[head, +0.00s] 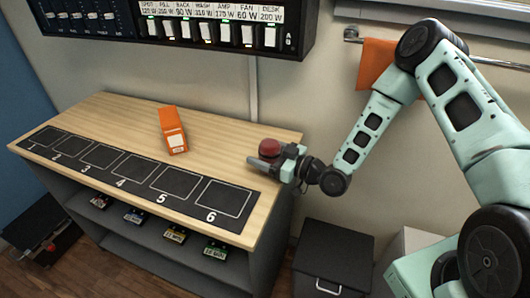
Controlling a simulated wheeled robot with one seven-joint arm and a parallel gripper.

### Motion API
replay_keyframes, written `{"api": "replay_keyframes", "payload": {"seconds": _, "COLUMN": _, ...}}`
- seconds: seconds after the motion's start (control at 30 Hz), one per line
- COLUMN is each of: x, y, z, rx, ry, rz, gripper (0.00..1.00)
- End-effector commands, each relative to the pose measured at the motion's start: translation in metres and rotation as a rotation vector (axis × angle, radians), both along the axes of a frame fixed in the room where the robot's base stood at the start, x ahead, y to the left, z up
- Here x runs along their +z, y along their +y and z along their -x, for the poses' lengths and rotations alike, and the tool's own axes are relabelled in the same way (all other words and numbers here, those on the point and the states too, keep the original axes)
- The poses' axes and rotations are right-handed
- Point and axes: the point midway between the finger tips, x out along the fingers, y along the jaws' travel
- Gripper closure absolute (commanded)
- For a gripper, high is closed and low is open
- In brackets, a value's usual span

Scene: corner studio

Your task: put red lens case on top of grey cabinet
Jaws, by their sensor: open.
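A red, rounded object that looks like the red lens case (270,146) is at the right end of the wooden bench top. My gripper (272,161) is right at it, in front and partly over its lower part. The jaws are open; I cannot tell whether they touch it or whether it is between them. A dark grey cabinet (334,241) with a handle on its front stands on the floor to the right of the bench. Its top looks bare.
The bench (218,133) carries an orange box (172,130) and a black strip of numbered squares (124,173). Small labelled items sit on the shelf below. A switch panel (207,22) hangs above. An orange cloth (374,62) hangs on a rail behind my arm.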

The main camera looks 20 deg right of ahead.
Motion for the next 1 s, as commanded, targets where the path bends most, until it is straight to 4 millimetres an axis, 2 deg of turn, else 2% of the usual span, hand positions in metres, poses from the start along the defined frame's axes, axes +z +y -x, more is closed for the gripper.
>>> {"api": "replay_keyframes", "payload": {"seconds": 0.1, "x": 0.006, "y": 0.0, "z": 0.0, "rx": 0.0, "ry": 0.0, "rz": 0.0, "gripper": 0.23}}
{"api": "replay_keyframes", "payload": {"seconds": 0.17, "x": 0.002, "y": -0.006, "z": 0.005, "rx": -0.001, "ry": 0.0, "rz": 0.001, "gripper": 0.23}}
{"api": "replay_keyframes", "payload": {"seconds": 0.5, "x": 0.0, "y": -0.053, "z": 0.055, "rx": -0.004, "ry": 0.002, "rz": 0.001, "gripper": 0.23}}
{"api": "replay_keyframes", "payload": {"seconds": 0.7, "x": 0.001, "y": -0.074, "z": 0.078, "rx": -0.002, "ry": 0.0, "rz": 0.001, "gripper": 0.23}}
{"api": "replay_keyframes", "payload": {"seconds": 1.0, "x": 0.002, "y": -0.082, "z": 0.088, "rx": 0.001, "ry": 0.0, "rz": 0.0, "gripper": 0.23}}
